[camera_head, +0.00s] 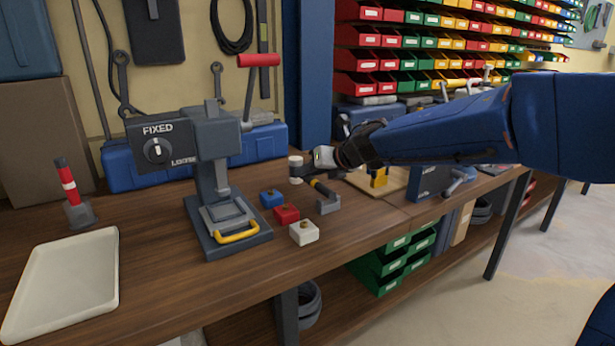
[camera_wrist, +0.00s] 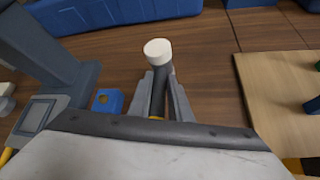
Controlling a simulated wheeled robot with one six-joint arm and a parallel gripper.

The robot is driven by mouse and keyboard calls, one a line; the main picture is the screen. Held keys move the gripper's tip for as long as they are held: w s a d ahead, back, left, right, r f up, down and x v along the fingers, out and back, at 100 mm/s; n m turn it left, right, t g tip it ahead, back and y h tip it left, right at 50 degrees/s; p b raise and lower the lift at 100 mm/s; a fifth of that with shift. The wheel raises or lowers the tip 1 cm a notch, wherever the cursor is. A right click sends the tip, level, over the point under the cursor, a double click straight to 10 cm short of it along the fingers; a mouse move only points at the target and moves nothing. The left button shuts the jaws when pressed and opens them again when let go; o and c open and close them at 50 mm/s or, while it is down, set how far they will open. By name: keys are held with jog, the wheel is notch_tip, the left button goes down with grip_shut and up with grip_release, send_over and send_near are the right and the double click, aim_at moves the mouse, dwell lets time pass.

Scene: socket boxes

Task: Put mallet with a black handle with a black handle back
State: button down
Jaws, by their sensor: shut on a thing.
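The mallet (camera_head: 296,170) has a white-faced head and a black handle (camera_head: 326,191) with a yellow band. It is beside a small grey bracket (camera_head: 328,205) on the workbench, and the handle's end appears over or at this bracket; I cannot tell whether it touches. My gripper (camera_head: 313,160) reaches in from the right and is shut on the mallet near its head. Most of the handle is hidden there.
Blue (camera_head: 271,198), red (camera_head: 286,213) and white (camera_head: 304,232) socket boxes sit left of the bracket. A grey press (camera_head: 210,150) with a FIXED/LOOSE dial stands further left, near a pale tray (camera_head: 62,285). A wooden board (camera_head: 398,182) lies to the right.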

jog(key=shift+f, duration=0.55)
jog(key=shift+f, duration=0.1)
jog(key=c, duration=1.6)
grip_release()
jog(key=shift+c, duration=0.2)
